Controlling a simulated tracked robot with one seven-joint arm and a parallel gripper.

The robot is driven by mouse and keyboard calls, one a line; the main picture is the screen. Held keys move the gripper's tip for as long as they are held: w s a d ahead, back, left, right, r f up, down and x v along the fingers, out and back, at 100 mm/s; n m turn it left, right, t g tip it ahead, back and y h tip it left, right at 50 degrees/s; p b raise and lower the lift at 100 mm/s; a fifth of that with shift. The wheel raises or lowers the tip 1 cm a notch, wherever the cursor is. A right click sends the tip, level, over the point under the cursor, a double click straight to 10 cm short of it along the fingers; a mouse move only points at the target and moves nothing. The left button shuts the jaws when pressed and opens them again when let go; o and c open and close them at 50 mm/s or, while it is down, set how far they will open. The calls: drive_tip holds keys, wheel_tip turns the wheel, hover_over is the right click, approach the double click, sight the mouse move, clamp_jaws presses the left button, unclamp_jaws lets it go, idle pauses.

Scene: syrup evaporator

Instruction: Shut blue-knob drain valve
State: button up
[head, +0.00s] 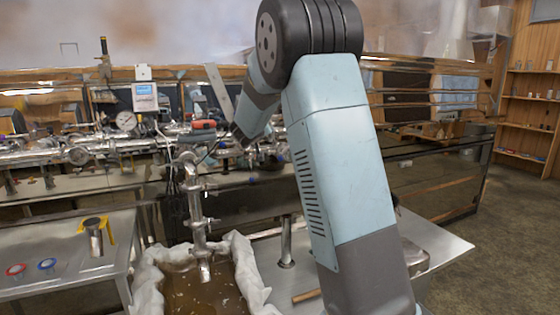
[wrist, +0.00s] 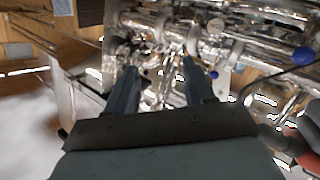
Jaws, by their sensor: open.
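The shiny drain pipework (wrist: 240,48) fills the upper part of the wrist view. A blue knob (wrist: 302,55) shows at its right edge, and a smaller blue part (wrist: 214,74) sits just right of my right finger. I cannot tell which one belongs to the drain valve. My gripper (wrist: 160,72) is open, its two fingers apart and pointing at the metal fittings. Bright fittings show between the fingers; I cannot tell whether they touch. In the head view my arm reaches over to the pipes (head: 110,146) and hides part of them.
A vertical steel pipe (head: 195,215) drops into a cloth-lined tub of brown liquid (head: 200,290). A red-orange handled part (head: 203,125) sits on the pipes. A gauge (head: 125,121) and a display box (head: 145,96) stand behind. A side table (head: 60,275) holds red and blue rings.

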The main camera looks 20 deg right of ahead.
drive_tip(key=w+d+f+m+g+h, duration=0.1)
drive_tip(key=w+d+f+g+h, duration=0.1)
drive_tip(key=w+f+g+h, duration=0.25)
drive_tip(key=g+h, duration=0.3)
drive_tip(key=h, duration=0.2)
approach(280, 159)
drive_tip(key=w+d, duration=0.2)
drive_tip(key=d, duration=0.1)
drive_tip(key=shift+m+y, duration=0.25)
drive_tip(key=shift+m, duration=0.15)
drive_tip(key=shift+x, duration=3.75)
clamp_jaws()
